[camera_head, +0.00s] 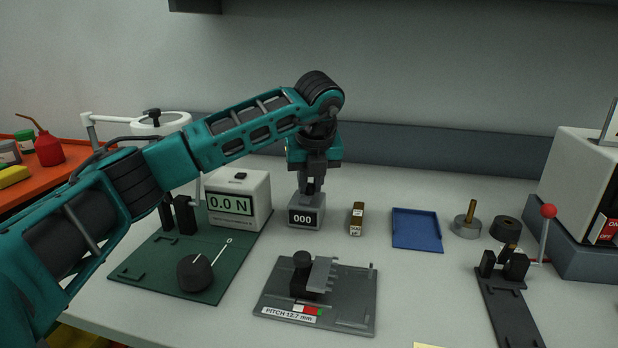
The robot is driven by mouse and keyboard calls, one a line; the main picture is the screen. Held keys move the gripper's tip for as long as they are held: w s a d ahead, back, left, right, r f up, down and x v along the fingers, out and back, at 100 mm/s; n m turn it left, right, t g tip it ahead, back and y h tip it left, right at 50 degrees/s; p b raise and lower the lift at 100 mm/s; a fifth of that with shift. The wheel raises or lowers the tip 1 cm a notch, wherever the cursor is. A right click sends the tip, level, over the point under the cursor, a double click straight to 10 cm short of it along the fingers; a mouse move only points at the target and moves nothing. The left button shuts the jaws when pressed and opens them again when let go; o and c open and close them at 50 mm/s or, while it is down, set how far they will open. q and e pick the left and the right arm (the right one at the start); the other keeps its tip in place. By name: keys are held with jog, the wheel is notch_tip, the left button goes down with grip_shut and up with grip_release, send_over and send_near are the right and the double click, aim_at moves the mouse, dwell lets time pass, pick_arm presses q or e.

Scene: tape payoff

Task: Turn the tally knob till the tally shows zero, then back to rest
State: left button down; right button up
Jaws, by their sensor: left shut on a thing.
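The tally (305,213) is a small grey box on the bench, left of the picture's middle. Its dark front display reads 000. My left gripper (311,186) comes down from above and is shut on the tally knob at the top of the box. The fingers and wrist cover the knob, so its turn angle cannot be told. My right gripper is not in view.
A white force meter (240,199) reading 0.0 N stands close left of the tally on a green plate (150,262). A small brown block (357,218) and a blue tray (416,229) lie to the right. A grey pitch fixture (345,300) lies in front.

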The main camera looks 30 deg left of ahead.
pick_arm(q)
jog(key=shift+n+g+y, duration=0.3)
jog(key=shift+n, duration=0.8)
jog(key=c, duration=1)
grip_release()
jog(key=shift+c, duration=0.2)
jog(key=shift+d+r, duration=0.1)
jog(key=p+v, duration=0.2)
jog(key=v, duration=1)
jog(key=shift+r, duration=0.35)
jog(key=shift+d, duration=0.1)
